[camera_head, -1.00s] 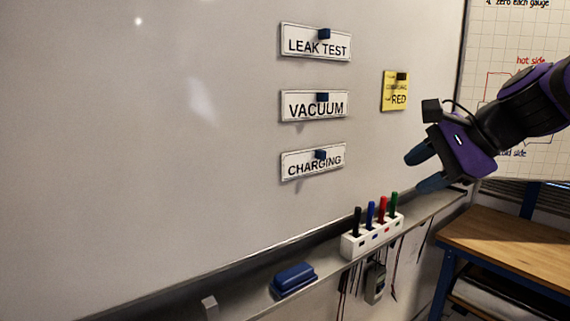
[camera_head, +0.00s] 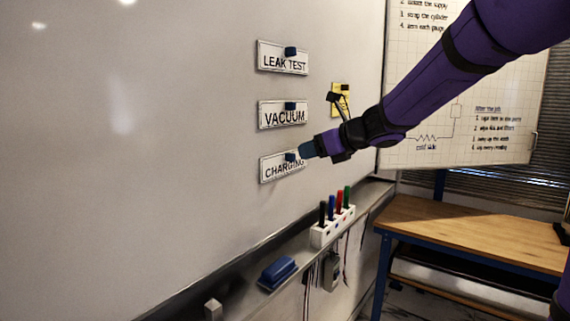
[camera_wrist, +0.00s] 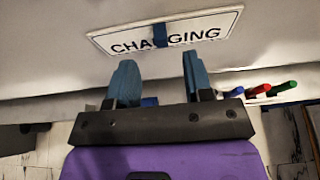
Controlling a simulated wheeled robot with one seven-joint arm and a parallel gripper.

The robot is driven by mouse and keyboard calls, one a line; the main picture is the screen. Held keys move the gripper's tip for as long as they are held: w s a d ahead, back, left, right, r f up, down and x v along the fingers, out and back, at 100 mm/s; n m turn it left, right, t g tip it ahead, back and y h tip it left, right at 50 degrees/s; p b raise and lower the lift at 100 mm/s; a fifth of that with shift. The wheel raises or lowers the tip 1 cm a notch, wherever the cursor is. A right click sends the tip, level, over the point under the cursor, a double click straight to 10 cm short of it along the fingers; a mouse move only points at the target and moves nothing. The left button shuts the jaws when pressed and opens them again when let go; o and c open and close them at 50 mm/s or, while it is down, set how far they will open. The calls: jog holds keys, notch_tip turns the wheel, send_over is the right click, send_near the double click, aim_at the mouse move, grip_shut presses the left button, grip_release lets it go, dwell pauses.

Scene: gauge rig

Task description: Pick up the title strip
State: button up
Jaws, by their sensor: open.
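Three white title strips are on the whiteboard in the head view: LEAK TEST (camera_head: 283,64), VACUUM (camera_head: 284,117) and CHARGING (camera_head: 272,171). Each has a small dark blue block on it. My gripper (camera_head: 306,150) is at the right end of the CHARGING strip, hiding part of it. In the wrist view the CHARGING strip (camera_wrist: 205,24) lies beyond the fingertips, its blue block (camera_wrist: 160,35) roughly in line with the gap. My gripper (camera_wrist: 159,62) is open, with nothing between its fingers.
A yellow note (camera_head: 343,88) is partly hidden behind my arm. Below, the ledge holds a white marker holder (camera_head: 322,235) with several pens and a blue eraser (camera_head: 277,272). A wooden table (camera_head: 470,232) stands right. The board's left side is clear.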

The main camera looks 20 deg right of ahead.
aim_at(293, 153)
jog(key=shift+r+x, duration=0.1)
jog(key=shift+x, duration=1.35)
jog(key=shift+r+x, duration=0.15)
jog(key=shift+x, duration=1.25)
jog(key=shift+w, duration=0.15)
jog(key=shift+c, duration=0.2)
grip_shut()
